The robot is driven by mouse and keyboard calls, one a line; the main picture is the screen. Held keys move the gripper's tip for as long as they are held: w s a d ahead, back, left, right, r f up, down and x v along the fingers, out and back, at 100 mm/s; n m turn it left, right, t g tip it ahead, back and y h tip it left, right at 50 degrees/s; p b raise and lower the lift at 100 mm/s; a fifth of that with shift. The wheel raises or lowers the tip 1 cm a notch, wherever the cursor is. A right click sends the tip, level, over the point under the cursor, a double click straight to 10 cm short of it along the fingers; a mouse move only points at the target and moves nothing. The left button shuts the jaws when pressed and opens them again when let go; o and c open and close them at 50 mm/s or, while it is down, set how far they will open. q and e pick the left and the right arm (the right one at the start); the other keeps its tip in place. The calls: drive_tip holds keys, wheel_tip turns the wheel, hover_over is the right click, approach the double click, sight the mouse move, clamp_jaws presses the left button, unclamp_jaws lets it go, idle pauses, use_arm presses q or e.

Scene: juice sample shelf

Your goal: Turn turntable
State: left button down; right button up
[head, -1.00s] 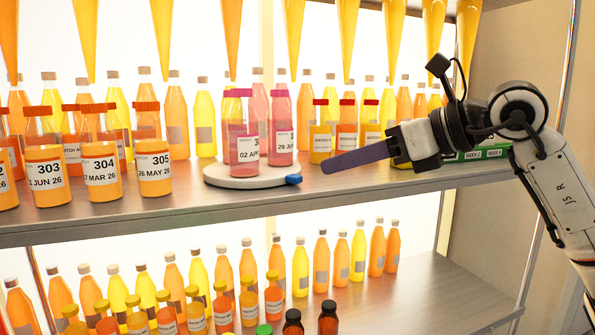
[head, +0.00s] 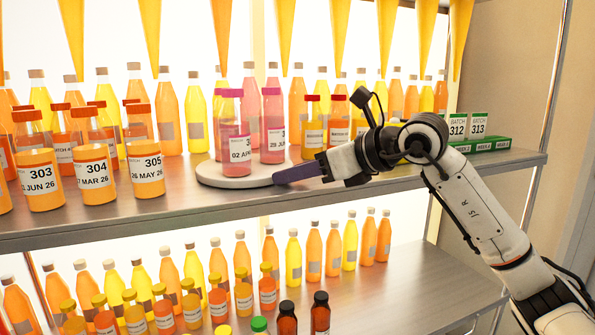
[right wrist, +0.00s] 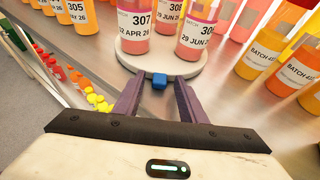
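The turntable (head: 212,177) is a pale round disc on the upper shelf, also in the right wrist view (right wrist: 187,71). In the right wrist view, the fingers (right wrist: 158,80) are apart, one on each side of the knob, with gaps visible. My left gripper is out of view.
Orange jars 303 (head: 37,182), 304 (head: 94,172) and 305 (head: 146,170) stand left of the turntable. More bottles stand behind it. Green-based batch boxes (head: 480,128) are to the right. Pointed orange-yellow cones hang above. A lower shelf (head: 400,285) holds more bottles.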

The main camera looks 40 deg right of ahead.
clamp_jaws()
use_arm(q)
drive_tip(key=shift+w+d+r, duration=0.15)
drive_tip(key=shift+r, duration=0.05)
